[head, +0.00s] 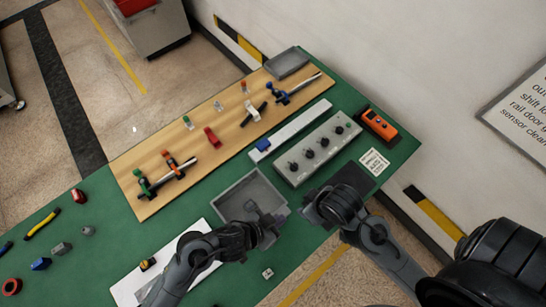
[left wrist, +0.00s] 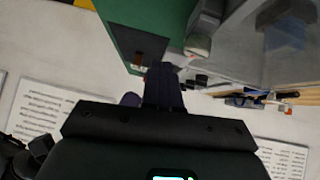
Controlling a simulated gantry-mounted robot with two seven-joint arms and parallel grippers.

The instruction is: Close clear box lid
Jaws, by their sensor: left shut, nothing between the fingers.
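A grey, box-like container (head: 238,196) with a pale rim sits near the front middle of the green table; it looks like the clear box. I cannot make out its lid clearly in the head view. My left gripper (head: 278,217) is at the container's right front corner, shut with nothing in it; I cannot tell whether it touches the box. In the left wrist view its dark fingers (left wrist: 165,88) are together, and a see-through grey surface (left wrist: 262,62) fills the upper right. My right gripper (head: 306,208) is just to the right, its fingertips too small to read.
A wooden board (head: 205,142) with clamps and small parts lies behind the container. A grey block with black knobs (head: 318,150) and an orange device (head: 379,124) stand to the right. Several small parts lie far left.

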